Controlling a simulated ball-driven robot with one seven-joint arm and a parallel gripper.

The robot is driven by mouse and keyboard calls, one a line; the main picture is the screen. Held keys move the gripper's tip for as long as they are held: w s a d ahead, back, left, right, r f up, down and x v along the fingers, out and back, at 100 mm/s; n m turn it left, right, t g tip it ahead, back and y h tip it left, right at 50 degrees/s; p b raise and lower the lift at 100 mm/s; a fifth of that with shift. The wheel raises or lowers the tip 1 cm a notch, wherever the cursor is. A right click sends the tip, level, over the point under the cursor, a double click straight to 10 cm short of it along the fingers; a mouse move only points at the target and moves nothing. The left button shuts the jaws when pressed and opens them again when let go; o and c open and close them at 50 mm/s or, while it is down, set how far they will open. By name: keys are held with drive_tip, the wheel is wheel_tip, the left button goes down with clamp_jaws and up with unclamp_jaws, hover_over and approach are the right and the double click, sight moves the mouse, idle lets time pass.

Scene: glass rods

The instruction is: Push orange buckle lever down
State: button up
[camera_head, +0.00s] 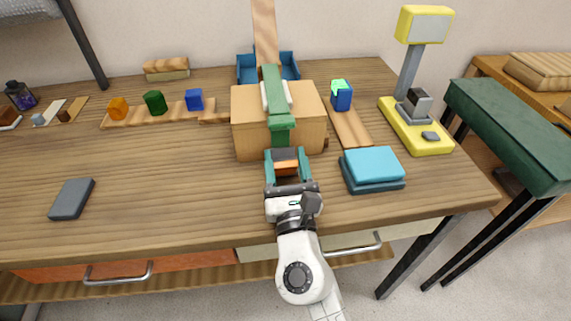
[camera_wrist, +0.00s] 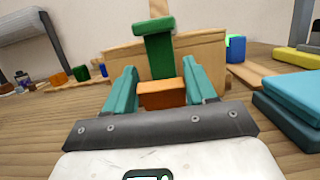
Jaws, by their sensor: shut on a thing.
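The orange buckle lever (camera_head: 287,167) is a short orange block at the front of a wooden box (camera_head: 246,131). In the wrist view the lever (camera_wrist: 162,96) lies between the teal fingers, low and near the palm. My gripper (camera_head: 286,154) points away from me at the box's front and is shut on the lever. A green strap-like piece (camera_head: 275,89) runs over the box top and down toward the lever; in the wrist view its front end (camera_wrist: 158,52) stands above the lever. How the lever joins the box is hidden.
Teal and dark stacked blocks (camera_head: 372,163) lie close to the right of my gripper. A blue block (camera_head: 341,99) and a yellow stand (camera_head: 417,130) are farther right. A dark flat slab (camera_head: 72,198) lies far left; the table between is clear.

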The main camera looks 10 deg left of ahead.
drive_tip(key=o, duration=1)
drive_tip(key=shift+c, duration=0.2)
drive_tip(key=b+v, duration=0.2)
drive_tip(key=v, duration=0.7)
drive_tip(key=shift+s+d+f, duration=0.1)
drive_tip(key=shift+s+f, duration=0.1)
drive_tip(key=shift+s, duration=0.1)
drive_tip(key=shift+s+d+b, duration=0.15)
drive_tip(key=shift+s+b, duration=0.2)
drive_tip(key=shift+s, duration=0.2)
